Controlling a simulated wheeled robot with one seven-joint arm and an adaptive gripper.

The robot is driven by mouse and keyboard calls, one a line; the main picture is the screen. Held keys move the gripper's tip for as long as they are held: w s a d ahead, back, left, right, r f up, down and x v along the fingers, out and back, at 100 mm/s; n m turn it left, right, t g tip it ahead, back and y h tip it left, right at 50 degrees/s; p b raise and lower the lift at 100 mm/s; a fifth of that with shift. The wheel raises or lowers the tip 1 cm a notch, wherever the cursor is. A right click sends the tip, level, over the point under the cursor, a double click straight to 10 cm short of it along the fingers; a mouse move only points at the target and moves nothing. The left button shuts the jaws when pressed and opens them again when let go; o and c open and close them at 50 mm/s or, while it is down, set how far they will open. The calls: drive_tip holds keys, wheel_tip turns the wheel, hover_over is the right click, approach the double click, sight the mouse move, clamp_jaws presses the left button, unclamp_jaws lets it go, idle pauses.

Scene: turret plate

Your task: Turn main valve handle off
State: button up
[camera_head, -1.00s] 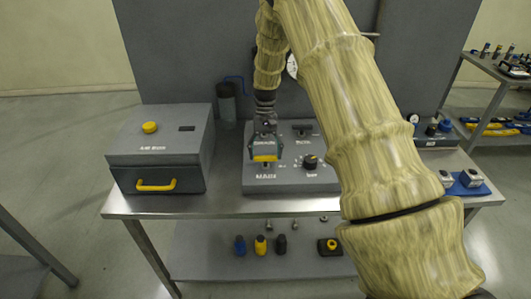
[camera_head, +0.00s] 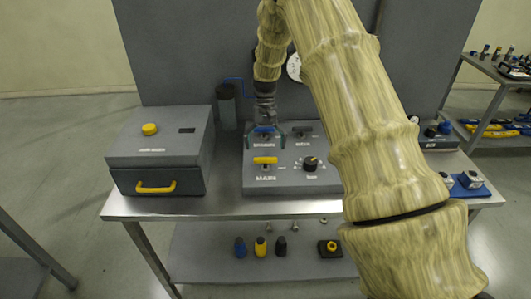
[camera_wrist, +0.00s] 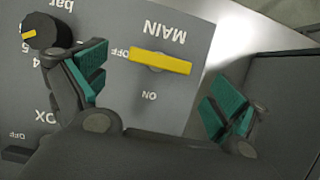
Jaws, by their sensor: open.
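The yellow main valve handle (camera_head: 265,160) lies crosswise on the front left of the grey panel, above the MAIN label. In the wrist view the handle (camera_wrist: 160,62) is a flat yellow bar, one end beside the OFF mark; the ON mark is off to its side. My gripper (camera_head: 265,133) is behind it in the head view, near a blue handle on the same panel. In the wrist view the two green-padded fingers (camera_wrist: 155,90) are wide apart, with nothing held between them. The yellow handle is clear of both fingers.
A black knob (camera_head: 310,162) stands right of the yellow handle. A grey box (camera_head: 160,150) with a yellow button and pull is at left. A gauge and small devices on a blue mat (camera_head: 468,190) lie at right. My arm hides part of the bench.

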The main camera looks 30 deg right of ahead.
drive_tip(key=v, duration=0.8)
drive_tip(key=shift+r, duration=0.35)
drive_tip(key=shift+w+d, duration=0.1)
